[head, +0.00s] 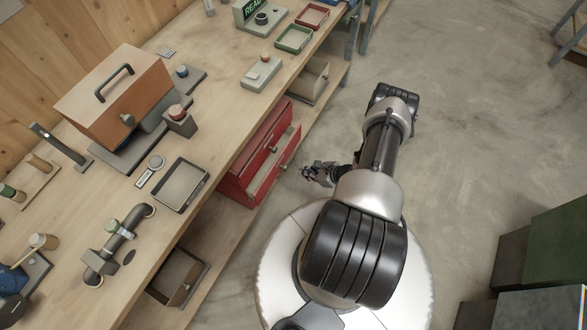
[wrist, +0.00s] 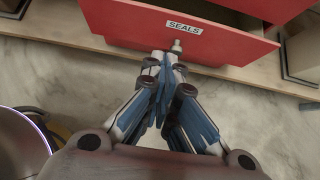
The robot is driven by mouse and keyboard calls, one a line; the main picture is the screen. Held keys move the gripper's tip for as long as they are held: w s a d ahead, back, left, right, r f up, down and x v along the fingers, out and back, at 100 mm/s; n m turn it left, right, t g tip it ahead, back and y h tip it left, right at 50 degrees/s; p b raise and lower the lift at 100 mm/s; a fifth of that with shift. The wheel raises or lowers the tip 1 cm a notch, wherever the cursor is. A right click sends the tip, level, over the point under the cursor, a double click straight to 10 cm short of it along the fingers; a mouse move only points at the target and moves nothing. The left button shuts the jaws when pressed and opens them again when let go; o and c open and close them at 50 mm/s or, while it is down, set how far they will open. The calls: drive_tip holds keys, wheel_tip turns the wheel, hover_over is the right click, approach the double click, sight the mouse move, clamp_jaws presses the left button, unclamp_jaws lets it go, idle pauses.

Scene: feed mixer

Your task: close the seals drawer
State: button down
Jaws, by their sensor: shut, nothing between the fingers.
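The seals drawer (wrist: 125,24) has a red front with a white SEALS label (wrist: 184,28) and a small metal knob (wrist: 177,45). In the head view the drawer (head: 284,160) is pulled out of the red cabinet (head: 262,132) under the bench, and its pale inside shows. My gripper (wrist: 165,58) is shut and empty, its fingertips at the lower edge of the drawer front, close beside the knob. I cannot tell whether they touch it. In the head view my gripper (head: 306,172) is just right of the drawer front.
The wooden bench (head: 222,110) stands above the drawer, with a grey tray (head: 181,184) and an orange-brown box (head: 115,90) on it.

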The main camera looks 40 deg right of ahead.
sight(275, 166)
drive_tip(key=shift+w+a+r+b+x, duration=0.25)
drive_tip(key=shift+b+x, duration=0.4)
drive_tip(key=shift+x, duration=1.35)
drive_tip(key=shift+w+r+b+x, duration=0.35)
drive_tip(key=shift+b+x, duration=0.25)
drive_tip(key=shift+x, duration=1.4)
drive_tip(key=shift+w+a+r+b+x, duration=0.2)
drive_tip(key=shift+r+b+x, duration=0.35)
drive_tip(key=shift+x, duration=1.45)
drive_tip(key=shift+d+f, duration=0.1)
drive_tip(key=shift+f, duration=0.05)
drive_tip(key=shift+w+a+b, duration=0.25)
drive_tip(key=shift+w+a, duration=0.05)
drive_tip(key=shift+w, duration=0.4)
drive_tip(key=shift+w+a+b, duration=0.2)
drive_tip(key=shift+w+a, duration=0.1)
drive_tip(key=shift+w, duration=0.4)
drive_tip(key=shift+s+d, duration=0.1)
drive_tip(key=shift+s, duration=0.05)
